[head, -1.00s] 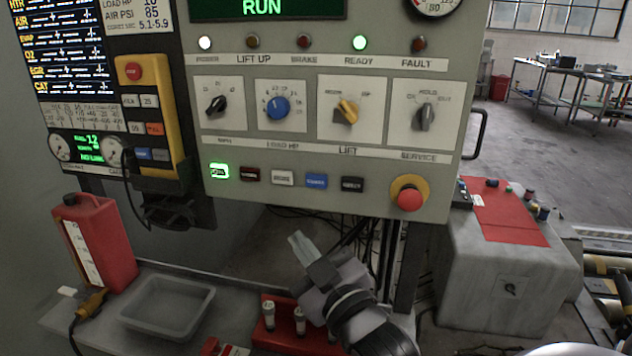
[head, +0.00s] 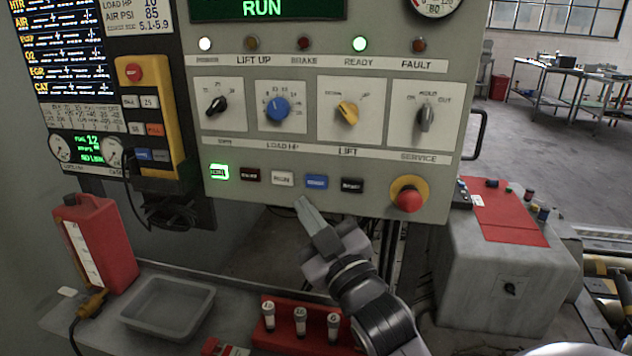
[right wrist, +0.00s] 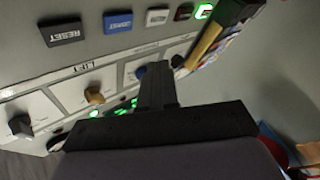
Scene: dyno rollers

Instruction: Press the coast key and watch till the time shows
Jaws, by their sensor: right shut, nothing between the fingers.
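The panel has a row of keys. The blue key (head: 316,182), whose blurred lettering may read coast, sits between a white key (head: 282,178) and a black key (head: 352,185). The blue key also shows in the right wrist view (right wrist: 117,21). My right gripper (head: 303,205) is shut and empty, its tip just below the white and blue keys in the picture; contact cannot be told. In the right wrist view its fingers (right wrist: 156,78) point at the panel. The green display (head: 264,8) reads RUN; its top is cut off. My left gripper is out of view.
A red emergency knob (head: 409,197) sticks out right of the keys. Selector knobs, such as the blue one (head: 278,109), are above. Below are a grey tray (head: 166,308), a red jug (head: 98,240) and a red rack (head: 285,337) with vials.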

